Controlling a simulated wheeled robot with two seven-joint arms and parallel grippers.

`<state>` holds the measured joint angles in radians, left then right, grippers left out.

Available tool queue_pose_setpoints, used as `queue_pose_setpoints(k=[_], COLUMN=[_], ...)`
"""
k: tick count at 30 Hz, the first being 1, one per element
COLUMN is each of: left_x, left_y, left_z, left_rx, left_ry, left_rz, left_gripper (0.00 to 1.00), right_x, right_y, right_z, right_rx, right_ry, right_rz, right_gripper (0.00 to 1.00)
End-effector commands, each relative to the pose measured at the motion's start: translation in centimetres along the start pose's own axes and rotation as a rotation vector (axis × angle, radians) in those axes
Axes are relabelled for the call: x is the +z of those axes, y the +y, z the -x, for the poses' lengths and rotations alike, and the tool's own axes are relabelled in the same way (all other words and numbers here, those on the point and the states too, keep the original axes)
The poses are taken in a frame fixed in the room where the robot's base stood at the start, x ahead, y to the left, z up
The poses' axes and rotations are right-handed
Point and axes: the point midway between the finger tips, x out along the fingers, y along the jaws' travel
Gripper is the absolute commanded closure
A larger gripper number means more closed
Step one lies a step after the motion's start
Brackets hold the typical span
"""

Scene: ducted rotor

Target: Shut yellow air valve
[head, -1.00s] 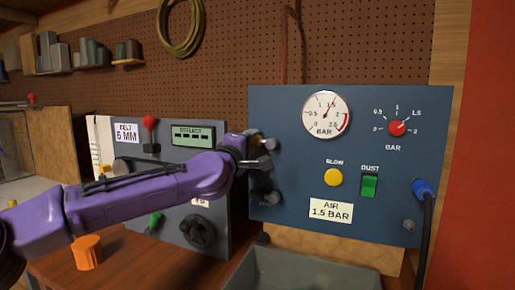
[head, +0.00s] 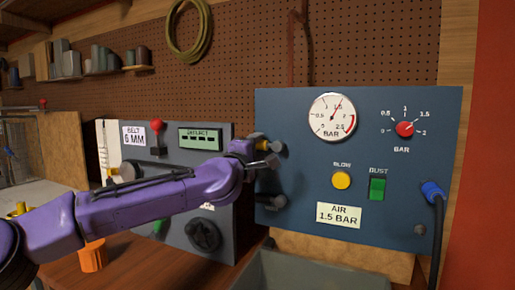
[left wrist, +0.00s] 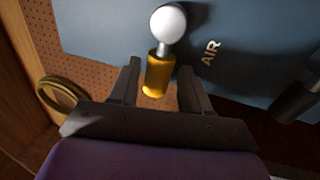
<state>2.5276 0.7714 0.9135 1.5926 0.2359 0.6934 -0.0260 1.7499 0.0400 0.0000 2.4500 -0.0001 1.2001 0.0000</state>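The yellow air valve is on the left part of the blue air panel (head: 380,150). Its yellow handle (head: 262,146) shows only in small part in the head view, behind my left gripper (head: 268,160). In the left wrist view the yellow handle (left wrist: 158,75) stands out below a pale round ball (left wrist: 168,23). My left gripper (left wrist: 158,68) is open, with one finger on each side of the handle and a gap visible on both sides. My right gripper is not in view.
The panel carries a round gauge (head: 332,117), a red knob (head: 404,129), a yellow button (head: 341,180) and a green switch (head: 377,188). A blue hose plug (head: 432,192) is at its right. A grey machine panel (head: 205,235) stands behind my left arm. An orange piece (head: 93,257) is on the bench.

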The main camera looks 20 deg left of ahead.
Motion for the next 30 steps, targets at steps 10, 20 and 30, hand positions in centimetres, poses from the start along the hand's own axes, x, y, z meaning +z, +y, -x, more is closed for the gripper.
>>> queue_pose_setpoints(k=[10,20,30], left_x=[0.0,-0.1,0.0], left_y=[0.1,-0.1,0.0], left_z=[0.3,7.4,10.6], left_rx=[0.003,0.005,0.001], left_ry=[0.0,-0.001,0.0], left_rz=[-0.004,-0.001,-0.003], left_gripper=[0.45,0.45,0.45], right_x=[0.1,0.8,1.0], right_y=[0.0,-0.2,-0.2], right_z=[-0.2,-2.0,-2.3], right_rx=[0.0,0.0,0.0], right_ry=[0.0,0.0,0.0], right_rz=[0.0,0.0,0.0], right_gripper=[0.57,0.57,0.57])
